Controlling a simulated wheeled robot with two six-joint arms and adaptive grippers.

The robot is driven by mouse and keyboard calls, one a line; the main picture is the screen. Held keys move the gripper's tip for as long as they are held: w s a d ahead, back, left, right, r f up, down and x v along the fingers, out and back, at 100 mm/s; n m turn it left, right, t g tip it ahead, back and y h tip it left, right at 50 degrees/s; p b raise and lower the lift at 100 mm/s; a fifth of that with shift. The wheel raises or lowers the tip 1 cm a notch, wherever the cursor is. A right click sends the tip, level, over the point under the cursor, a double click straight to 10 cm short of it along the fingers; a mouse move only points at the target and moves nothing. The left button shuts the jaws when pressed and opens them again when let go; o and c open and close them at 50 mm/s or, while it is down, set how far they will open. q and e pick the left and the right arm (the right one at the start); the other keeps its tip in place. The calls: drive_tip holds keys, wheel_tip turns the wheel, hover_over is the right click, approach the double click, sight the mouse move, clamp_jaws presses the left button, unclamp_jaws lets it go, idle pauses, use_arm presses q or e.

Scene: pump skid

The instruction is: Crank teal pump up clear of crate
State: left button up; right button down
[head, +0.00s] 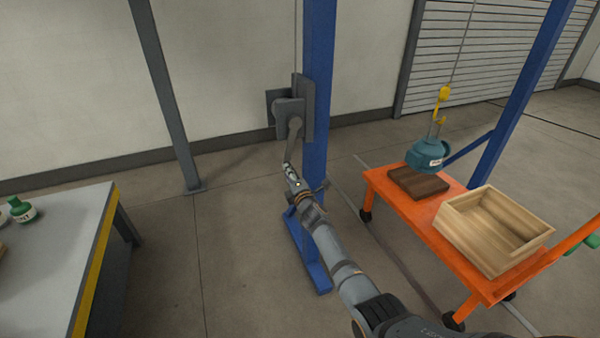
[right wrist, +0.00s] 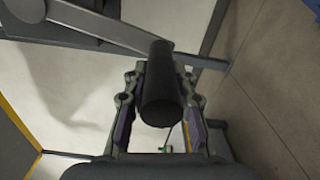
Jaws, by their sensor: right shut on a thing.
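The teal pump (head: 424,156) hangs upright from a yellow hook (head: 442,95) on a thin cable. Its base shows just over the back of a dark brown block; I cannot tell how large the gap is. The open wooden crate (head: 468,246) stands on the cart to the right of the pump. The grey winch (head: 290,110) is on the blue post, with its crank arm (head: 293,140) pointing down. My right gripper (head: 292,180) is shut on the black crank handle (right wrist: 161,88), which lies between both fingers in the right wrist view. My left gripper is not in view.
An orange cart (head: 405,218) carries the crate and the dark brown block (head: 418,184). The blue post (head: 318,60) has a foot (head: 308,262) on the floor. Floor between table and post is clear.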

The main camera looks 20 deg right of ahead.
drive_tip(key=a+r+m+p, duration=0.1)
drive_tip(key=a+r+m, duration=0.1)
drive_tip(key=a, duration=0.3)
drive_tip(key=shift+w+r, duration=0.15)
drive_tip(key=shift+r, duration=0.7)
drive_tip(key=shift+a+r, duration=0.1)
drive_tip(key=shift+a, duration=0.1)
drive_tip(key=c, duration=2.1)
unclamp_jaws()
drive_tip(key=shift+w, duration=0.1)
drive_tip(key=o, duration=0.5)
drive_tip(key=shift+s+d, duration=0.15)
drive_tip(key=shift+s, duration=0.15)
drive_tip(key=o, duration=0.5)
drive_tip(key=shift+f, duration=0.2)
drive_tip(key=shift+w+f, duration=0.1)
